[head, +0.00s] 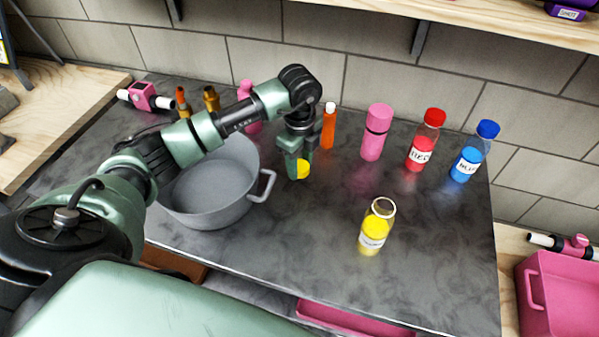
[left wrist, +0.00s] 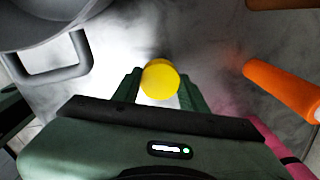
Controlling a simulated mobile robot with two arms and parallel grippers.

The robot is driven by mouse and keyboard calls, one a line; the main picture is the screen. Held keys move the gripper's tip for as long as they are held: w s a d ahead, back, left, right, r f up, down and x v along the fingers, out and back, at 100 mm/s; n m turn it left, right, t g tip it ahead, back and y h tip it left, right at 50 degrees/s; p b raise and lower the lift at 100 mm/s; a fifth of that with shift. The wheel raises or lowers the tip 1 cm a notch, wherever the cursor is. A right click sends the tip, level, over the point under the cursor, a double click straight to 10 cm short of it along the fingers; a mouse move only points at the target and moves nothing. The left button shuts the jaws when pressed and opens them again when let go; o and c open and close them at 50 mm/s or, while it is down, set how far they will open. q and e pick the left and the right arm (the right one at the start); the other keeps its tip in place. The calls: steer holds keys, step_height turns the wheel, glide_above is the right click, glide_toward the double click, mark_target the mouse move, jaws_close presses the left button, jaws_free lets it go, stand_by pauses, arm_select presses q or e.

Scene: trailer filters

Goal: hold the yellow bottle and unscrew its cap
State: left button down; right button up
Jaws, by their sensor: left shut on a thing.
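The yellow bottle (head: 375,228) stands upright on the dark counter, with an open, uncapped neck and yellow contents. The yellow cap (head: 303,169) is off the bottle, held in my left gripper (head: 297,172) to the left of and behind the bottle. The left wrist view shows the cap (left wrist: 160,79) between the two green fingers of the left gripper (left wrist: 160,88), which is shut on it. My right gripper is in neither view, and nothing holds the bottle.
A grey pot (head: 213,185) with a handle stands left of the left gripper. Behind are an orange bottle (head: 328,128), a pink bottle (head: 375,135), a red-capped bottle (head: 424,143) and a blue-capped bottle (head: 472,155). The counter around the yellow bottle is clear.

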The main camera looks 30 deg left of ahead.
mark_target(300, 166)
arm_select(q)
step_height(300, 166, down, 4)
steer(key=shift+f, duration=0.3)
steer(key=shift+f, duration=0.2)
steer(key=c, duration=0.8)
jaws_free()
steer(key=shift+r+p, duration=0.3)
steer(key=shift+r, duration=0.35)
step_height(300, 166, up, 11)
steer(key=shift+s+r+b, duration=0.1)
steer(key=shift+b, duration=1)
